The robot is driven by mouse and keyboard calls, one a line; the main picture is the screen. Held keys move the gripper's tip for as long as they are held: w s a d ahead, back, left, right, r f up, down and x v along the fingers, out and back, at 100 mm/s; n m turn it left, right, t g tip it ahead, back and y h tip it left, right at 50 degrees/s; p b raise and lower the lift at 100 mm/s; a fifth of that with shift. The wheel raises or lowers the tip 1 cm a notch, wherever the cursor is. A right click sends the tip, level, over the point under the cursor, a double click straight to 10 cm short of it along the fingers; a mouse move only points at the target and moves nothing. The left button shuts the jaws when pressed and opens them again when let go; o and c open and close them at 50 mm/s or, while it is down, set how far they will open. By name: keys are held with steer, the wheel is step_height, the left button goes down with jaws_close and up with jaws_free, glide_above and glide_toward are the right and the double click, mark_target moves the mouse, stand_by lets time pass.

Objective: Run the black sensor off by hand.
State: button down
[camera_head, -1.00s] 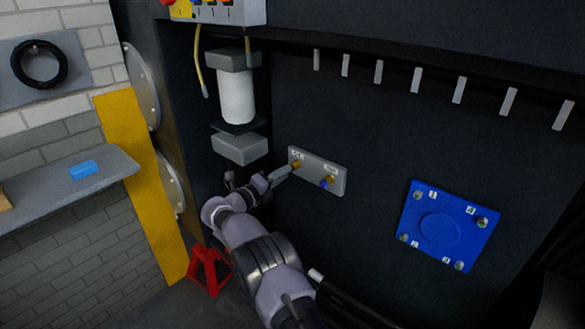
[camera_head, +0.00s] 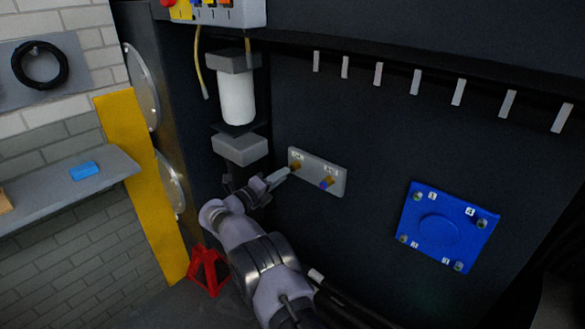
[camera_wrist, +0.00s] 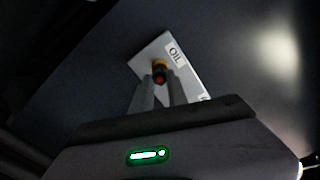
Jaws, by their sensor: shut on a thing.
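The black sensor (camera_wrist: 160,77) shows in the wrist view as a small dark body with a reddish end and a brass-yellow collar, next to the OIL label. It sits at the light grey plate (camera_head: 336,187), at the left fitting. My gripper (camera_wrist: 162,82) is shut on it, one finger on each side. In the head view my gripper (camera_head: 285,172) reaches the plate from the lower left, and the fingertips hide most of the sensor.
A blue cover plate (camera_head: 439,229) with numbered bolts is on the wall at the right. A white filter cylinder (camera_head: 237,98) and a grey block (camera_head: 240,149) are above my wrist. A red stand (camera_head: 207,270) is low at the left. A grey shelf (camera_head: 110,165) juts out at the left.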

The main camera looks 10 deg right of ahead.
steer(key=p+v, duration=0.3)
steer(key=v, duration=0.6)
steer(key=shift+s+a, duration=0.2)
steer(key=shift+a, duration=0.1)
stand_by(0.4)
